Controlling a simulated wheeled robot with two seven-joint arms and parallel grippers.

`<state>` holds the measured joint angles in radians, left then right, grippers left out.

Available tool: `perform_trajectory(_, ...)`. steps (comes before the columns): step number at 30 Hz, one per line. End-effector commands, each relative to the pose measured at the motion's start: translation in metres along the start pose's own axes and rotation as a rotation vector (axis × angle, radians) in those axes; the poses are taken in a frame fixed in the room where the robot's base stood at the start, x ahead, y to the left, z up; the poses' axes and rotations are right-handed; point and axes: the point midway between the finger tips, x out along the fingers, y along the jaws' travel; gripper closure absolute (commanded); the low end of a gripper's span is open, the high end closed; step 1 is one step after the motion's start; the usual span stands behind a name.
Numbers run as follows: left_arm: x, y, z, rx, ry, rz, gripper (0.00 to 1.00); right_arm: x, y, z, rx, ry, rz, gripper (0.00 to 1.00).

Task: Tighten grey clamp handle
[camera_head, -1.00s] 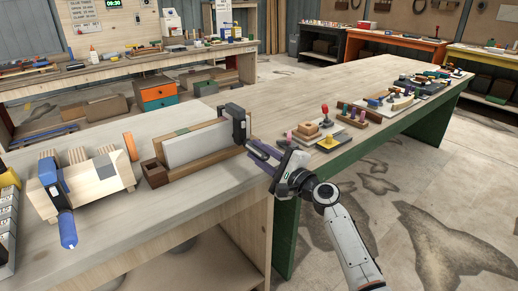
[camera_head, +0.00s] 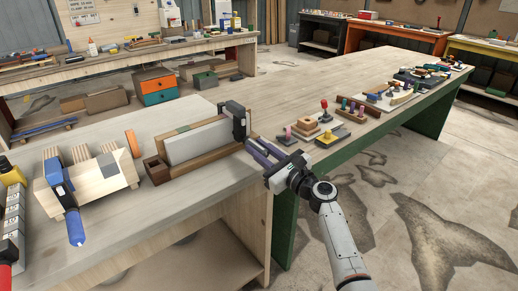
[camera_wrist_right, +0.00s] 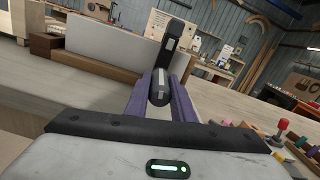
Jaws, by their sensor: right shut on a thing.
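A clamp with a dark grey body (camera_head: 236,121) stands at the right end of a wooden holder on the near bench. The holder (camera_head: 215,150) has a pale grey panel (camera_head: 197,141) standing in it. In the right wrist view the clamp's rounded grey handle (camera_wrist_right: 159,87) points towards me. My right gripper (camera_head: 264,151) reaches in from the right, its purple fingers (camera_wrist_right: 178,100) on both sides of the handle and shut on it. The fingers hide most of the handle in the head view. My left gripper is not in view.
A blue-handled clamp (camera_head: 75,227) grips a pale slotted wooden block (camera_head: 100,180) at left. Boards with coloured pegs (camera_head: 325,138) lie on the long bench beyond my right gripper. Bare bench top (camera_head: 150,225) lies in front of the holder.

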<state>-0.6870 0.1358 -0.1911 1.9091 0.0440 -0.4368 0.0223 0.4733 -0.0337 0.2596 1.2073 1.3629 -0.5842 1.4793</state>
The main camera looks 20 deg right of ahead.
Motion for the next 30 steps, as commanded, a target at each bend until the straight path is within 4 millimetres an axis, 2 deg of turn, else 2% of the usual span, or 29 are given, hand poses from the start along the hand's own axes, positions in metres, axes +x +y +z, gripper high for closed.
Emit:
perform_trajectory(12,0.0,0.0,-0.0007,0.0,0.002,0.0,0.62,-0.0001,-0.0011,-0.0001,0.184,0.0,-0.006,1.0)
perform_trajectory(28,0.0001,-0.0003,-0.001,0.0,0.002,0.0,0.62,-0.0002,-0.0014,-0.0001,0.207,0.0,-0.007,1.0)
perform_trajectory(29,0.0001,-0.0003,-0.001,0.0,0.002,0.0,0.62,-0.0002,-0.0014,-0.0001,0.207,0.0,-0.007,0.76)
perform_trajectory(30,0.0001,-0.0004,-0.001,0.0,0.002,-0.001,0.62,-0.0002,-0.0014,-0.0001,0.207,0.0,-0.007,0.7)
